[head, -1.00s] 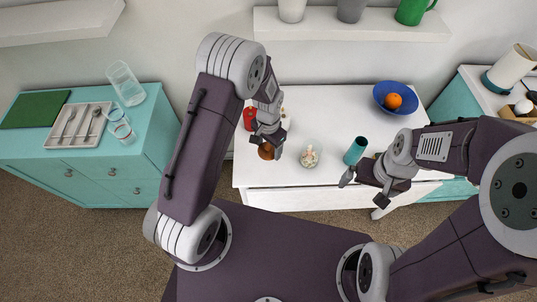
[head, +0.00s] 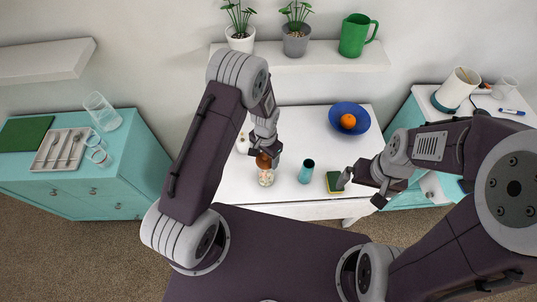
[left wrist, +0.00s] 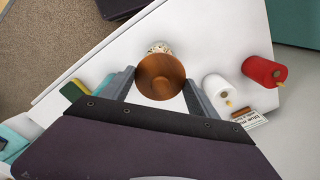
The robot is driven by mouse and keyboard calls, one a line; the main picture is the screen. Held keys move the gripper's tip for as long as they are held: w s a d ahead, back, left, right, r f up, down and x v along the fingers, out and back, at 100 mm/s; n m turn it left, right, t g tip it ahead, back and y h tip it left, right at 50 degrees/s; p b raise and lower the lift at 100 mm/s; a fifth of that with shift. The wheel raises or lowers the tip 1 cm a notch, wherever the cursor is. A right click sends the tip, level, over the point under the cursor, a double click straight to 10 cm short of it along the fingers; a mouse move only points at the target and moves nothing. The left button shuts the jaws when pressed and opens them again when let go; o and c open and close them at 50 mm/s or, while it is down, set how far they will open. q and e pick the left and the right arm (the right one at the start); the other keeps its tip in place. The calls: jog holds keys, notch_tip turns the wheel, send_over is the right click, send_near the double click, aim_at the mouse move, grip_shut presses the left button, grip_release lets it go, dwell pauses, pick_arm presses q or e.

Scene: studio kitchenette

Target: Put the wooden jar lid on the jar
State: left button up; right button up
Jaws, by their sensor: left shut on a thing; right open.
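The round brown wooden lid (head: 263,161) is between the fingers of my left gripper (head: 266,153), which is shut on it. The lid also shows in the left wrist view (left wrist: 160,77), between both fingers. The clear glass jar (head: 266,179) with pale contents stands upright on the white counter, directly below the lid in the head view. In the left wrist view the jar (left wrist: 159,47) is mostly hidden behind the lid. I cannot tell whether lid and jar touch. My right gripper (head: 361,190) is open and empty, to the right of the jar.
A teal cup (head: 306,171) stands close right of the jar, with a green-and-yellow sponge (head: 334,183) beyond it. A blue bowl (head: 362,122) holds an orange. A white container (left wrist: 216,89) and a red one (left wrist: 264,71) stand near the lid.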

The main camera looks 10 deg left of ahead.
pick_arm(q)
jog(key=shift+a+f, duration=0.2)
jog(key=shift+a, duration=0.15)
jog(key=shift+f+b, duration=0.25)
jog(key=shift+b, duration=0.05)
jog(key=f+b, duration=0.1)
jog(key=f, duration=0.1)
jog(key=d+f+b, duration=0.1)
jog(key=b, duration=0.1)
jog(key=shift+w+f, duration=0.1)
jog(key=shift+f, duration=0.3)
jog(key=shift+a+f+b, duration=0.3)
jog(key=shift+f+b, duration=0.2)
jog(key=shift+f, duration=0.15)
pick_arm(e)
notch_tip(320, 180, down, 5)
jog(key=shift+r, duration=0.15)
pick_arm(q)
jog(key=shift+d, duration=0.2)
pick_arm(e)
jog(key=shift+w+d, duration=0.1)
pick_arm(q)
jog(key=shift+a+r, duration=0.1)
jog(key=shift+a, duration=0.05)
jog(key=shift+f+b, duration=0.3)
jog(key=shift+f, duration=0.25)
pick_arm(e)
jog(key=shift+f, duration=0.4)
